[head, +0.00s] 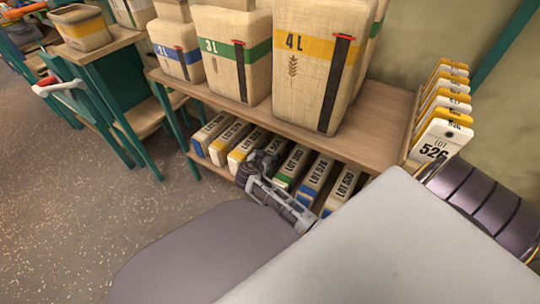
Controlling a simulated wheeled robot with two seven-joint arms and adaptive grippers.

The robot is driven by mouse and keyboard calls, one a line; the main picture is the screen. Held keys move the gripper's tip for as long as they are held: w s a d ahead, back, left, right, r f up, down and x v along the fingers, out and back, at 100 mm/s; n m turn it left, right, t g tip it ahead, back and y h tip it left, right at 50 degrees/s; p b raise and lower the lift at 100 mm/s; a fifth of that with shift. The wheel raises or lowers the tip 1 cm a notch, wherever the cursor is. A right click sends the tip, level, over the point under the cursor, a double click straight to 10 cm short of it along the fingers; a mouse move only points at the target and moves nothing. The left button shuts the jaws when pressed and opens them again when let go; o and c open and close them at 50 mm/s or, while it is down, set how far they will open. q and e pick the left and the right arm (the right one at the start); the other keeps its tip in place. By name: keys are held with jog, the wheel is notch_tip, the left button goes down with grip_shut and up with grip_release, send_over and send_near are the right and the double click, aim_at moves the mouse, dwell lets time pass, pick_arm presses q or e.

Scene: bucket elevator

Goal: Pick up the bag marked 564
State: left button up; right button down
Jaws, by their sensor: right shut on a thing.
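Several small cream bags with coloured bands and LOT numbers stand in a row on the lower shelf. My right gripper (260,166) reaches into the middle of this row and is shut on a bag (276,147) largely hidden behind it. I cannot read 564 on it or on any other bag. To its right stand a green-banded bag (293,163), a blue-banded bag (316,174) and a yellow-banded bag (344,184). Yellow-banded bags (233,138) stand to its left. My left gripper is not in view.
The wooden shelf top (378,115) above the row carries big sacks marked 2L, 3L and 4L (322,65). A rack of numbered tags (441,138) stands at its right end. A green-legged bench (100,95) stands left; the speckled floor (90,215) in front is open.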

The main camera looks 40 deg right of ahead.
jog(key=shift+w+r, duration=0.1)
jog(key=shift+r, duration=0.2)
jog(key=shift+r+p, duration=1.9)
jog(key=shift+r, duration=1.7)
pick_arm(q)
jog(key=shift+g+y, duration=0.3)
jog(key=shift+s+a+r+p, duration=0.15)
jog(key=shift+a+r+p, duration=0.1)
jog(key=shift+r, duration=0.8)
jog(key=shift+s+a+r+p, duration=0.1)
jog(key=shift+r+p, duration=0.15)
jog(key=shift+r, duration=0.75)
pick_arm(e)
jog(key=shift+r, duration=1.25)
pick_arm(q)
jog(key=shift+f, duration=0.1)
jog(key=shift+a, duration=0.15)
pick_arm(e)
jog(key=shift+r, duration=0.1)
